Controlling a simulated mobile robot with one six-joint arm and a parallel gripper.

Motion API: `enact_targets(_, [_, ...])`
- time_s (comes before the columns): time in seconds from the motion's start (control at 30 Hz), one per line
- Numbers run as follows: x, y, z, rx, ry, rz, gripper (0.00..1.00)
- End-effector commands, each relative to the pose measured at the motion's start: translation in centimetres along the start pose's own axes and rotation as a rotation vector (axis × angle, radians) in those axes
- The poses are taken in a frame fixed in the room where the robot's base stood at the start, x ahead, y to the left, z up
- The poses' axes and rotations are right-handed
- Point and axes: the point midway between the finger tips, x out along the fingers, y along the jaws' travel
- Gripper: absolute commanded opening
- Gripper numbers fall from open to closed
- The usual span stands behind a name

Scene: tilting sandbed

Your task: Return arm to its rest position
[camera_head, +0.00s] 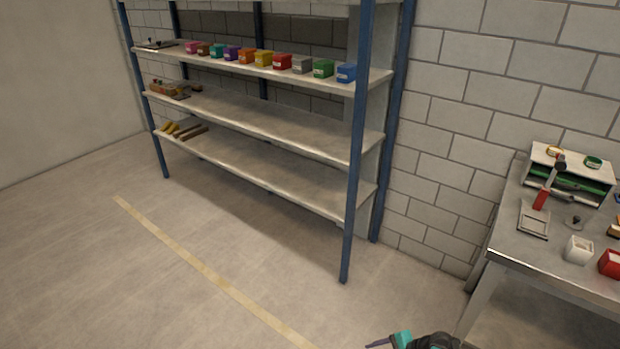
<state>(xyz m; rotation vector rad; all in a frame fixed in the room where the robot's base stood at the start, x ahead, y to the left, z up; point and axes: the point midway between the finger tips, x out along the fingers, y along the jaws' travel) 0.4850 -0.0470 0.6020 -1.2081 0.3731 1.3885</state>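The end of my arm with my gripper (384,343) shows at the bottom edge, right of centre. I see a thin dark purplish piece, a teal part and a black rounded part. The rest of the arm is cut off by the frame. Whether the fingers are apart or together is too small to tell, and I see nothing clearly held. The gripper is over the floor, left of the workbench leg.
A blue-posted shelf rack (357,160) stands against the block wall, with several coloured boxes on an upper shelf. A metal workbench (510,244) at right holds a red-handled tool (543,192), a white cup (578,250) and a red box (611,264). The floor with its yellow line (215,280) is clear.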

Motion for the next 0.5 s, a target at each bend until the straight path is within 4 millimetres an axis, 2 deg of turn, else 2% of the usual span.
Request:
enact_targets(0.03, [1.2, 1.1, 1.1, -0.058, -0.018, 0.056, 0.66])
enact_targets(0.2, [3.9, 5.2, 3.8, -0.253, -0.072, 0.242, 0.66])
enact_targets(0.5, [6.1, 12.5, 7.0, -0.594, -0.182, 0.566, 0.66])
